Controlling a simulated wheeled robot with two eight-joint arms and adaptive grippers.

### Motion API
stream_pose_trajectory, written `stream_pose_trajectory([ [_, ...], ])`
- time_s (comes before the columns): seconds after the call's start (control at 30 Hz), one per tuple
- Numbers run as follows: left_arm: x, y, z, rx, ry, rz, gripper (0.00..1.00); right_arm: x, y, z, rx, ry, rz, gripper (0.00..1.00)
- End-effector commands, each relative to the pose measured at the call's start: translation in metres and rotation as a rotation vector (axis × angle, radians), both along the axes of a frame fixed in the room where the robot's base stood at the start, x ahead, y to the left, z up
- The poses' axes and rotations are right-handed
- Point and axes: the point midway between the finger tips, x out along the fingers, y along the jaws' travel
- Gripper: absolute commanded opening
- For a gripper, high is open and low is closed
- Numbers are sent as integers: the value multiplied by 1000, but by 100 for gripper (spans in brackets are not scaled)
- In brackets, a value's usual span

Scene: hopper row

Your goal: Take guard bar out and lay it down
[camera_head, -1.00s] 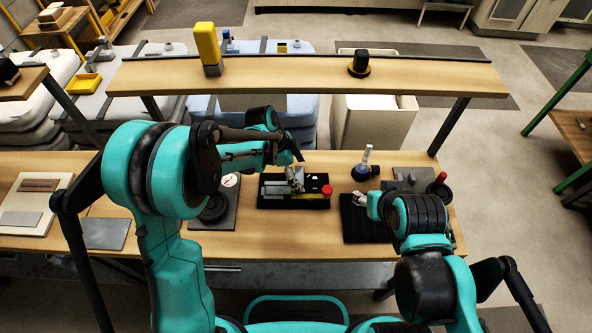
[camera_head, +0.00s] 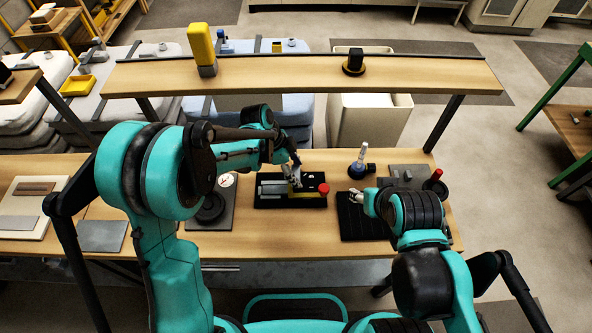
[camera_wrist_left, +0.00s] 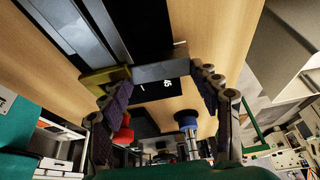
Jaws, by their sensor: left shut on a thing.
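The guard bar (camera_wrist_left: 160,72) shows in the left wrist view as a grey bar with a yellow block (camera_wrist_left: 105,79) at its left end. My left gripper (camera_head: 296,181) is shut on it, with one dark padded finger at each end. In the head view the gripper is over the black fixture (camera_head: 262,203), and a bit of yellow shows below the fingers. I cannot tell whether the bar is clear of the fixture. A red button (camera_head: 324,189) is at the fixture's right end. My right gripper (camera_head: 366,204) is above a black ribbed mat (camera_head: 352,228); its jaws are unclear.
A blue-based bottle (camera_head: 361,160) stands behind the right gripper. A grey plate with a black disc (camera_head: 209,209) is left of the fixture. A raised shelf (camera_head: 280,78) crosses behind. Bare wood (camera_head: 285,233) lies in front of the fixture.

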Motion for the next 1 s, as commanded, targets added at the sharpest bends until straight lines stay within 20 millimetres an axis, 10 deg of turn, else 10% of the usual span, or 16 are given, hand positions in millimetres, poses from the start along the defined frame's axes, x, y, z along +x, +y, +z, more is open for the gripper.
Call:
stream_pose_trajectory([
  [1.0,1,0,25,-3,-1,2,20,0,0,15,0,0,0,49],
])
